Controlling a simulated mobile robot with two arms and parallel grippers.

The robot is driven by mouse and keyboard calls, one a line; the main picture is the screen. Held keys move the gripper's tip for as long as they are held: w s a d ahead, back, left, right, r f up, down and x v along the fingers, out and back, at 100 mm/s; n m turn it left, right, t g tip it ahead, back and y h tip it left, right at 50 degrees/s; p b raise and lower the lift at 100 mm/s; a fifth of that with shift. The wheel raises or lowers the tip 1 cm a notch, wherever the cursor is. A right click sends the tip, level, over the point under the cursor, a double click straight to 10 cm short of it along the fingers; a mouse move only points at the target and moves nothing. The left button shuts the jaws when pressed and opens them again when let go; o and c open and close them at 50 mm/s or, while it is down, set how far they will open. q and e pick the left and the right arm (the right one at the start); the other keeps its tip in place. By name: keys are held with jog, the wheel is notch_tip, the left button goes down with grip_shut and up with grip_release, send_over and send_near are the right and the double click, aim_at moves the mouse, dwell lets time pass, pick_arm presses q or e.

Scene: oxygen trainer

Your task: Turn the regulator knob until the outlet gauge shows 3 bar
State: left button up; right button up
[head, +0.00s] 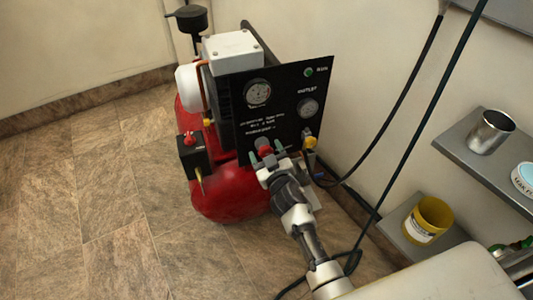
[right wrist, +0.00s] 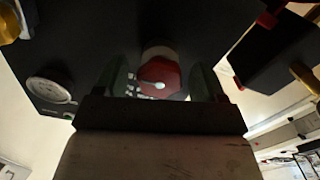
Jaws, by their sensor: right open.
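The red regulator knob (head: 264,149) sits low on the black panel (head: 284,130) of a red compressor. The outlet gauge (head: 308,108) is at the panel's right; its needle is too small to read. My right gripper (head: 268,158) is at the knob, open, with its greenish fingers on either side of it. In the right wrist view the knob (right wrist: 160,78) shows between the two fingers, with a gap visible on each side. A gauge (right wrist: 48,88) also shows there at the left, unreadable. My left gripper is not in view.
A larger gauge (head: 258,93) is at the panel's upper left. A black box with a red button (head: 190,139) is left of the panel. A yellow-ended fitting (head: 310,142) and black hose are close right of my gripper. Shelves at right hold a metal cup (head: 491,132) and yellow tin (head: 428,219).

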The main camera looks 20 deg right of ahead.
jog(key=c, duration=0.9)
jog(key=shift+m+p, duration=0.3)
jog(key=shift+m, duration=0.4)
jog(key=o, duration=0.9)
jog(key=shift+s, duration=0.15)
